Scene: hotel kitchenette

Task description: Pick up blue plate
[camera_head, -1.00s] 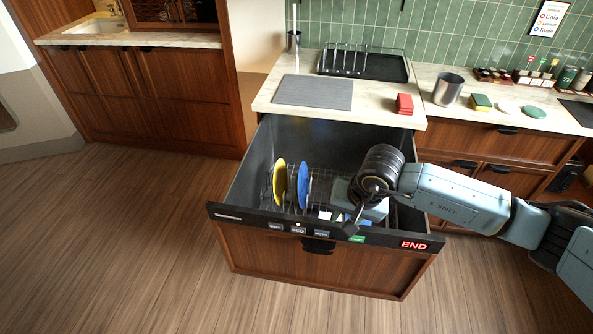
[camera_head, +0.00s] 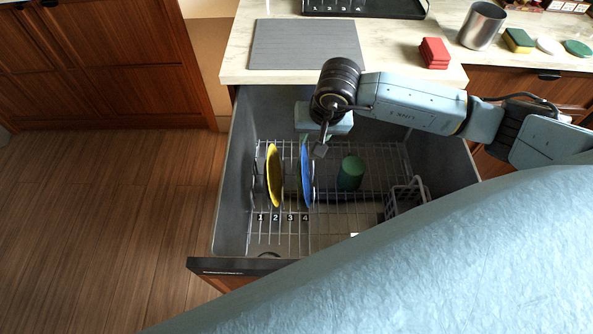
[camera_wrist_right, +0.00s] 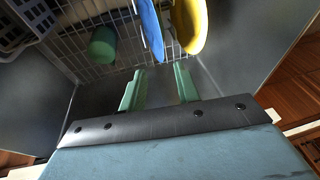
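The blue plate (camera_head: 306,180) stands on edge in the wire rack of the open dishwasher drawer, just right of the yellow plate (camera_head: 274,176). My right gripper (camera_head: 319,147) is at the far end of the blue plate, inside the drawer, and partly hides it. In the right wrist view, its two green fingers (camera_wrist_right: 159,86) are apart with nothing between them. The blue plate's edge (camera_wrist_right: 150,30) lies just beyond the fingertips, roughly in line with the gap and nearer the left finger. The yellow plate (camera_wrist_right: 190,25) is beyond the right finger. My left gripper is not in view.
A green cup (camera_head: 350,173) and a grey basket (camera_head: 405,196) are in the rack on the right. The drawer walls (camera_head: 240,140) enclose the space. A grey mat (camera_head: 306,44) and red sponges (camera_head: 434,53) lie on the counter. A large light-blue part of mine covers the lower right.

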